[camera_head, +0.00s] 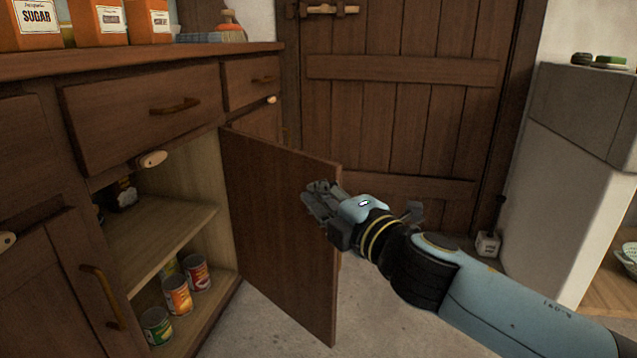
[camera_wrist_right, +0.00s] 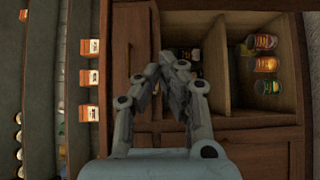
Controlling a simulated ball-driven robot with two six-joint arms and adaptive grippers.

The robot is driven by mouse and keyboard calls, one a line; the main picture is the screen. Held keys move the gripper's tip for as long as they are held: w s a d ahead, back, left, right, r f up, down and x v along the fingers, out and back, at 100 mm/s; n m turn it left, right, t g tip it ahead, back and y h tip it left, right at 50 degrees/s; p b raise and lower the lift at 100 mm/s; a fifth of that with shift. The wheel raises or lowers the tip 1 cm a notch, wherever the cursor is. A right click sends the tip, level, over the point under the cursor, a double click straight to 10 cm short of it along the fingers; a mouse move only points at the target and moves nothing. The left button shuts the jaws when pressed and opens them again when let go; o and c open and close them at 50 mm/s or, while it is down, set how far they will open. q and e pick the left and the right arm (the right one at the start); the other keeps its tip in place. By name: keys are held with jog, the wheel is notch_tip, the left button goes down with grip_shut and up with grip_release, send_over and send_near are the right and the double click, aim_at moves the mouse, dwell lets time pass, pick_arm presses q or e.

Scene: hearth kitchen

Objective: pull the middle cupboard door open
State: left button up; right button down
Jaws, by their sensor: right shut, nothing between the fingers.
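The middle cupboard door (camera_head: 275,220) stands swung well out from the cabinet, its inner face toward the head camera. The open cupboard (camera_head: 165,225) shows a shelf with dark items above and several cans (camera_head: 178,294) below. My right gripper (camera_head: 312,197) is shut and empty, at the upper free edge of the door, overlapping it in the head view. I cannot tell whether it touches the door. In the right wrist view the gripper's fingers (camera_wrist_right: 172,62) are closed together, with the open cupboard (camera_wrist_right: 215,60) beyond. The door's handle is hidden. My left gripper is not in view.
A closed drawer (camera_head: 145,115) is above the opening. The left cupboard door (camera_head: 45,290) is shut. A plank door (camera_head: 400,110) stands behind, and a pale block (camera_head: 575,160) stands at the right. Orange boxes (camera_head: 100,20) sit on the counter. Floor beside the door is clear.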

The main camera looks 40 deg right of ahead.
jog(key=w+d, duration=0.1)
jog(key=w, duration=0.2)
jog(key=w+d, duration=0.1)
jog(key=w, duration=0.2)
jog(key=w+d+p, duration=0.1)
jog(key=w+d, duration=0.1)
jog(key=w, duration=0.1)
jog(key=shift+w+f, duration=0.15)
jog(key=shift+f, duration=0.05)
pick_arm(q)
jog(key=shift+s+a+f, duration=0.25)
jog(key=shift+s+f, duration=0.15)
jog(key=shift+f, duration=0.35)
pick_arm(e)
jog(key=shift+d+r, duration=0.2)
jog(key=shift+d, duration=0.05)
